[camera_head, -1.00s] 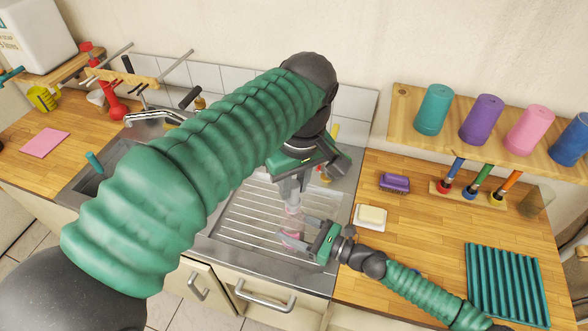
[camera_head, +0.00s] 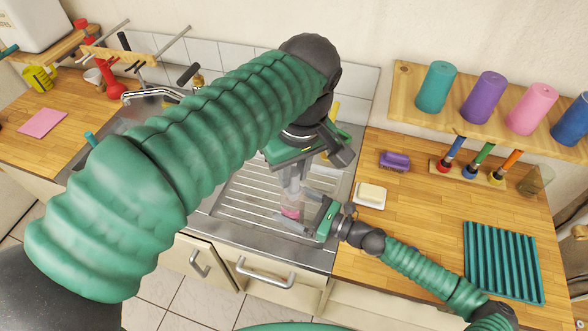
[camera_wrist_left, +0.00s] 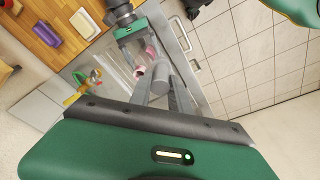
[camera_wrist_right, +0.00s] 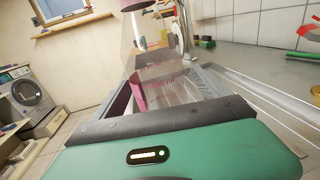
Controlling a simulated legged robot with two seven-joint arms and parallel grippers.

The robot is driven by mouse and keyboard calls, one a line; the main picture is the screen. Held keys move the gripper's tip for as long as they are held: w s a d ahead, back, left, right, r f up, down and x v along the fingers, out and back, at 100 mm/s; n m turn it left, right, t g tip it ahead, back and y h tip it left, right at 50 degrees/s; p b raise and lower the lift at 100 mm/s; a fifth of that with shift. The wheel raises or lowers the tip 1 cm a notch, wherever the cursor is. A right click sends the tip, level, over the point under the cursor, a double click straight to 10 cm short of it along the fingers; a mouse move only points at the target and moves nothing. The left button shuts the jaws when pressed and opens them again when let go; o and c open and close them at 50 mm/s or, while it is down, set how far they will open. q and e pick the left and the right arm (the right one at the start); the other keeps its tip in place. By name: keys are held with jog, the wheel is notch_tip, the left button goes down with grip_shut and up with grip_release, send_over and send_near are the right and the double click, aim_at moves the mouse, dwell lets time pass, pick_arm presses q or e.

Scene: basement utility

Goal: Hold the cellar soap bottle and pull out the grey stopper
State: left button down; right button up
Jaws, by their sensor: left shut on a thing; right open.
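The soap bottle (camera_head: 291,199) is clear with pink in its lower part and is over the metal draining board. In the left wrist view, my left gripper (camera_wrist_left: 163,92) is shut on the grey stopper (camera_wrist_left: 160,74), with the clear and pink bottle just beyond it. In the head view my left gripper (camera_head: 292,180) points down from above the bottle. My right gripper (camera_head: 298,210) is open, its fingers reaching in from the right around the lower bottle. In the right wrist view the clear bottle (camera_wrist_right: 150,68) stands between the fingers. Whether the stopper still sits in the neck is unclear.
To the right are a soap bar on a white dish (camera_head: 370,195), a purple brush (camera_head: 394,161), a teal ribbed mat (camera_head: 502,262) and a shelf with several coloured cups (camera_head: 484,97). The sink tap (camera_head: 155,93) is behind my left arm. Counter between dish and mat is clear.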

jog(key=shift+d, duration=0.1)
jog(key=v, duration=1.2)
jog(key=shift+f, duration=0.15)
